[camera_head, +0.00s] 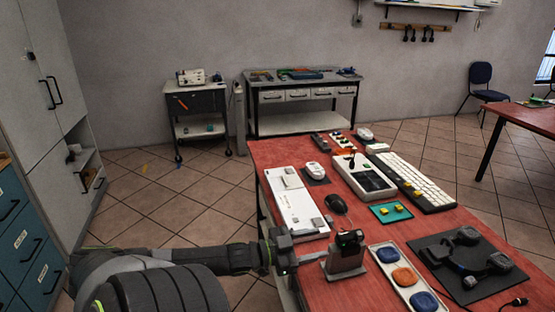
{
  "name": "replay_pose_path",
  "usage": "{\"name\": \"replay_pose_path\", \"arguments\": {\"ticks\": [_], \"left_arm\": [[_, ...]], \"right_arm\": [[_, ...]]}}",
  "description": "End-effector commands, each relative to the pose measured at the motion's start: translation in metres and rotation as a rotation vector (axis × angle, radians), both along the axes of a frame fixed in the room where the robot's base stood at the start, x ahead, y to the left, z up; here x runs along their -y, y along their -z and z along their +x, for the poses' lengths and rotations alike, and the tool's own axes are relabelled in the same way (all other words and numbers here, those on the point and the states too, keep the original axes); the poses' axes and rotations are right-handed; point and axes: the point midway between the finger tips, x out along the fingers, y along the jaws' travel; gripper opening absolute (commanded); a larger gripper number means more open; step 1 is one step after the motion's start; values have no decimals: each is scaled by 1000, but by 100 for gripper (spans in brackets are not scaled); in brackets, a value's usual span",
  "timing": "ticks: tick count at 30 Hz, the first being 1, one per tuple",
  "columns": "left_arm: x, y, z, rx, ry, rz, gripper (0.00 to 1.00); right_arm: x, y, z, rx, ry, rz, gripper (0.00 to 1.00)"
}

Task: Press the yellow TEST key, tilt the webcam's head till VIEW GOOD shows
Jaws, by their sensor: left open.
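My left gripper (297,256) reaches in from the lower left over the near left edge of the red table. It is open, its fingers pointing right. Just right of its fingertips stands a grey block-like stand with a small black head on top, which looks like the webcam (349,240). I cannot tell whether the fingers touch it. A teal board (378,218) with small yellow pieces lies farther back; I cannot read whether one is the TEST key. No VIEW GOOD message is legible. My right gripper is not in view.
A white panel (296,207), a black mouse (337,204), a boxy device (372,184) and a keyboard (424,184) lie beyond. A tray with blue and orange round pads (404,277) and a dark mat with a headset (466,262) are at right.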

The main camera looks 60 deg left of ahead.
Motion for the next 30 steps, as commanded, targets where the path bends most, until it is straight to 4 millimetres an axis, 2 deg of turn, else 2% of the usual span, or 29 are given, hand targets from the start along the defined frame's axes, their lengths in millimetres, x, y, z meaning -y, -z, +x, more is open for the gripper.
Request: {"name": "replay_pose_path", "arguments": {"ticks": [1,6,13,18,30], "left_arm": [[-4,-3,-12,-6,-3,2,49],[-13,0,-46,-6,-1,2,49],[-23,1,-79,-4,-1,1,49],[-26,0,-89,0,0,1,49],[-26,0,-90,1,0,1,49]], "right_arm": [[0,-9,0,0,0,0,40],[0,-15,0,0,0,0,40],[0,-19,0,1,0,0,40],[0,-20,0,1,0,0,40],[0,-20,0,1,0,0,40]]}}
